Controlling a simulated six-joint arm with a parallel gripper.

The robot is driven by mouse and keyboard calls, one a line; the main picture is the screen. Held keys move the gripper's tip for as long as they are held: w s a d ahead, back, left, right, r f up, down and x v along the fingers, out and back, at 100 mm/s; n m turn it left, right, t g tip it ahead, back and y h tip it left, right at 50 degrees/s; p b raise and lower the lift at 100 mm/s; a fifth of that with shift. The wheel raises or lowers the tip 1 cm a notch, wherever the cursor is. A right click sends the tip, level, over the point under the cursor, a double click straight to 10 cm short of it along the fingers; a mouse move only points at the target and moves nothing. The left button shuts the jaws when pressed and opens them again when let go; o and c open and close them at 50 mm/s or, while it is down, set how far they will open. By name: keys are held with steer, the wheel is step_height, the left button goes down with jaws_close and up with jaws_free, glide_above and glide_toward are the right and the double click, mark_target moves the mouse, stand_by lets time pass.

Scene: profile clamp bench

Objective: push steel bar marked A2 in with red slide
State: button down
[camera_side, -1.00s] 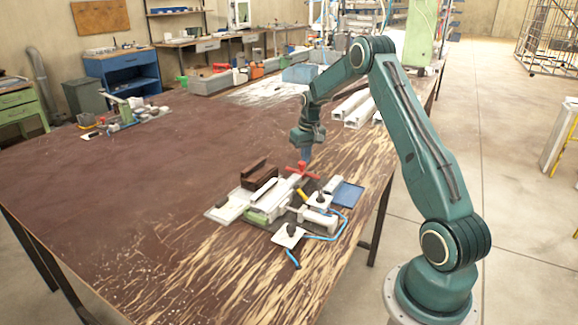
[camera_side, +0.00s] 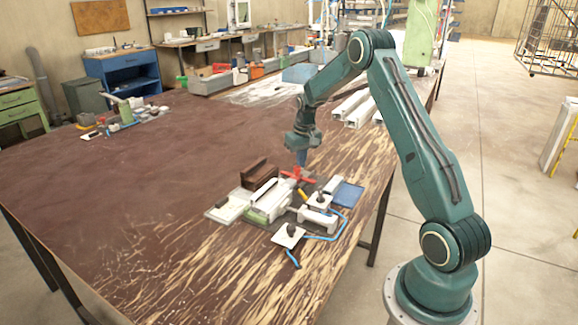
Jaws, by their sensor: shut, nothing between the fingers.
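The red slide (camera_side: 298,175) is a small cross-shaped piece at the far end of the clamp fixture (camera_side: 268,207) on the bench. My gripper (camera_side: 302,160) is shut and empty, pointing down right at the red slide. I cannot tell whether its fingertips touch the slide. Pale bar-like parts lie in the fixture, in front of the slide. No A2 mark can be read at this size, so I cannot tell which part is the steel bar.
A brown block (camera_side: 257,174) stands left of the slide. A blue tray (camera_side: 347,194) lies to the right, near a blue hose (camera_side: 325,238). White profiles (camera_side: 354,106) lie farther back.

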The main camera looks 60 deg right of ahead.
steer(key=shift+a, duration=3.45)
stand_by(1.4)
steer(key=shift+w+d+r, duration=0.1)
steer(key=shift+d+r, duration=0.05)
steer(key=shift+r, duration=0.5)
steer(key=shift+d+r, duration=0.1)
steer(key=shift+r, duration=0.5)
steer(key=shift+d+r, duration=0.2)
steer(key=shift+r, duration=0.55)
steer(key=shift+d+r, duration=0.15)
steer(key=shift+r, duration=0.6)
steer(key=shift+d+r, duration=0.2)
steer(key=shift+r, duration=0.55)
steer(key=shift+r, duration=0.1)
